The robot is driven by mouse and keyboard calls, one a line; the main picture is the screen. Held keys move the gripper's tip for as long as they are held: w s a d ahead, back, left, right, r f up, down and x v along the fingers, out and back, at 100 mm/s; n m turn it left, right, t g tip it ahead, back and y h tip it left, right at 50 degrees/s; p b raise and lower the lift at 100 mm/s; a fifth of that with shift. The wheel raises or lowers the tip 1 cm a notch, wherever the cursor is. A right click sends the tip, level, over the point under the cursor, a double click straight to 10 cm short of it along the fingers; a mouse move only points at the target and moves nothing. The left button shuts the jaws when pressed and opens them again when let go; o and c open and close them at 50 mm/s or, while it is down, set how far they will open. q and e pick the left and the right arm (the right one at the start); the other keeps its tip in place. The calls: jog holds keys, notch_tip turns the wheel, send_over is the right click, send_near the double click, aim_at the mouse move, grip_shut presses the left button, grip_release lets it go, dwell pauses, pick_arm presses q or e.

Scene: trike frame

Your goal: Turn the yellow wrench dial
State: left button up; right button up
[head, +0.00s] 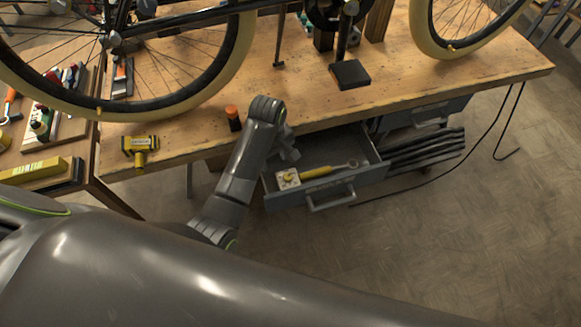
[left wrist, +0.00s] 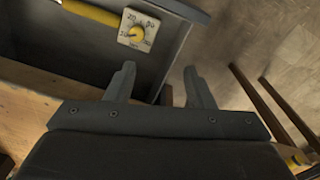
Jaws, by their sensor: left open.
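The yellow wrench dial is a small yellow knob on a white square plate with numbers (head: 288,179), inside the open drawer at its left end. In the left wrist view the yellow dial (left wrist: 137,34) shows near the top, left of centre. A wrench with a yellow handle (head: 318,172) lies in the drawer beside the plate; its yellow handle also shows in the left wrist view (left wrist: 92,12). My left gripper (left wrist: 158,80) is open and empty, apart from the dial. In the head view it is partly hidden behind my wrist, above the drawer's left part. My right gripper is not in view.
The grey drawer (head: 329,188) stands open under the wooden bench (head: 430,84). A bicycle wheel (head: 215,80) stands over the bench. The floor to the right (head: 465,225) is clear.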

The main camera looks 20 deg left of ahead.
pick_arm(q)
notch_tip(320, 180, up, 3)
jog(key=n, duration=0.1)
send_over(288, 176)
jog(key=shift+g, duration=0.3)
notch_tip(288, 176, down, 17)
jog(key=shift+b, duration=0.95)
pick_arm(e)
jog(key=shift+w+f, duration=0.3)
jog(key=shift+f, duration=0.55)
pick_arm(q)
jog(key=c, duration=1)
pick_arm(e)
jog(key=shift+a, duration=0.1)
